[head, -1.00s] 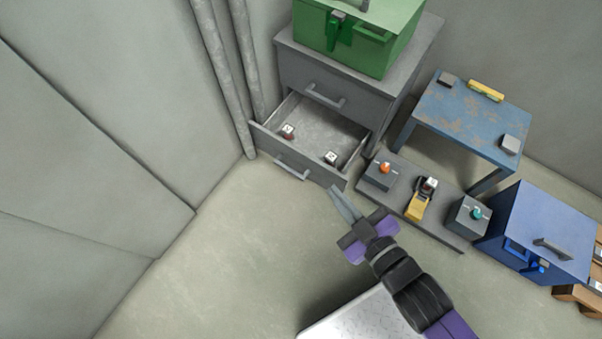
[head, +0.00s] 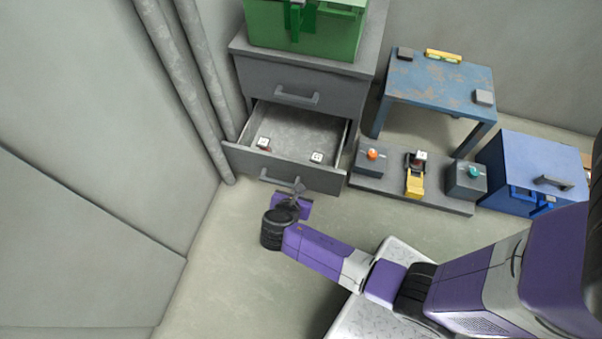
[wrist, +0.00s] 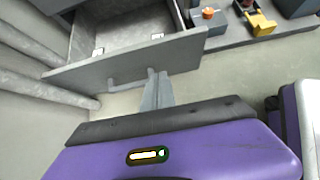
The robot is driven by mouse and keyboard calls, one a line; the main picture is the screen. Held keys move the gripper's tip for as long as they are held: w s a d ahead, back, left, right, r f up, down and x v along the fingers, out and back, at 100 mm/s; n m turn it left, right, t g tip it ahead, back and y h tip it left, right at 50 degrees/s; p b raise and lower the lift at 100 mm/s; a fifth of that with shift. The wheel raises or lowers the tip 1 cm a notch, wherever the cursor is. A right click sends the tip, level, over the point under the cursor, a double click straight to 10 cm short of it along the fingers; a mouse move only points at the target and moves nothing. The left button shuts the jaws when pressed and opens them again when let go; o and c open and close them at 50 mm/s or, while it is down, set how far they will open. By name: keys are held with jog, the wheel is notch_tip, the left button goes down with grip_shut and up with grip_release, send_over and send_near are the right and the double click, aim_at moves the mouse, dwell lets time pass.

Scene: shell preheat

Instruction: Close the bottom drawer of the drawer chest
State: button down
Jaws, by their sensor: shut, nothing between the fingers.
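The grey drawer chest (head: 347,94) stands against the back wall. Its bottom drawer (head: 292,170) is pulled open, with two small white-topped cubes inside, a left one (head: 263,144) and a right one (head: 316,157). The top drawer (head: 300,88) is shut. My gripper (head: 299,187) is at the front of the bottom drawer, by its handle (head: 274,181). In the wrist view, my shut, empty fingers (wrist: 157,88) point at the drawer front (wrist: 150,62), beside the right end of the handle (wrist: 125,82). I cannot tell whether they touch it.
A green box (head: 305,28) sits on the chest. Right of it, a low grey board (head: 390,183) holds two button boxes and a yellow device (head: 415,182). A blue table (head: 440,85) and blue box (head: 535,165) stand further right. Grey pipes (head: 190,85) rise left of the chest.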

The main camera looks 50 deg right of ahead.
jog(key=b, duration=0.6)
send_near(311, 168)
jog(key=shift+x, duration=3)
